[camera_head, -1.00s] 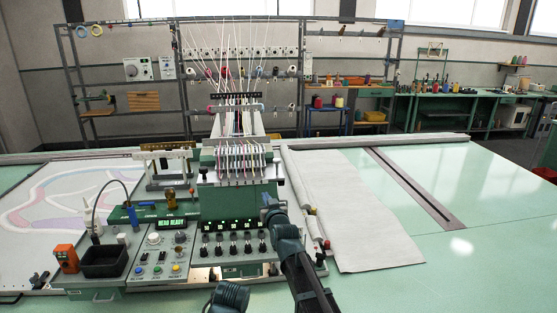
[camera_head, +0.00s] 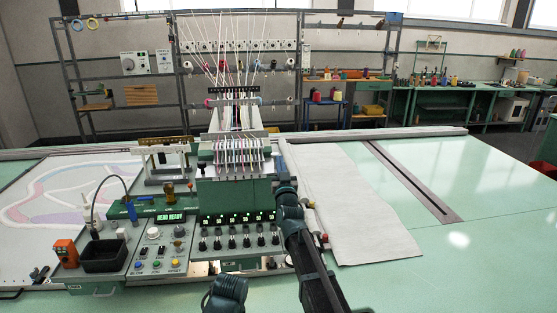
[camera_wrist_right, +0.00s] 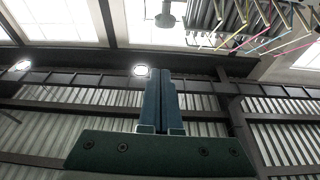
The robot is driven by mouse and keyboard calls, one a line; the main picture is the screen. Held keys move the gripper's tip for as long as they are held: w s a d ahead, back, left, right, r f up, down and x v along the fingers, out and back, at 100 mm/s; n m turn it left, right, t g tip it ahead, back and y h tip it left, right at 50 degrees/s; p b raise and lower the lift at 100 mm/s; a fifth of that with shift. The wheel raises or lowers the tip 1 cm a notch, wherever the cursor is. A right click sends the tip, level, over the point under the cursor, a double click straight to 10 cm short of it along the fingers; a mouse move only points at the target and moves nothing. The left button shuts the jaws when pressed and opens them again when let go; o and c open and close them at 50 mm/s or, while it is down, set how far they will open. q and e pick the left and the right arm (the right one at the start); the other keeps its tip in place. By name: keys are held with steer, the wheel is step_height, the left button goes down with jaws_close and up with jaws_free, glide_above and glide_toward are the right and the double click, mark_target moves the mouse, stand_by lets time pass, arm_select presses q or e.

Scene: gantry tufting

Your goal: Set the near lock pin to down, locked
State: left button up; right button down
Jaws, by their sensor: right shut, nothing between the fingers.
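My right arm rises from the bottom centre in the head view, and its gripper (camera_head: 283,180) is at the right side of the green tufting head (camera_head: 234,192). In the right wrist view its two fingers (camera_wrist_right: 161,98) are shut together, pointing up, with nothing between them.
The control panel (camera_head: 158,251) with a lit display is left of the head, beside a black bin (camera_head: 104,256) and an orange device (camera_head: 65,252). Coloured threads (camera_head: 235,115) run above the head. White cloth (camera_head: 365,215) lies on the right.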

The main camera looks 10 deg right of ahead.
steer(key=p+x, duration=0.3)
steer(key=x, duration=0.7)
steer(key=shift+r, duration=0.15)
steer(key=f+b, duration=0.3)
steer(key=shift+s+a+f, duration=0.1)
steer(key=shift+s+f, duration=0.05)
steer(key=shift+s, duration=0.1)
steer(key=shift+f+b, duration=0.6)
steer(key=shift+b, duration=0.05)
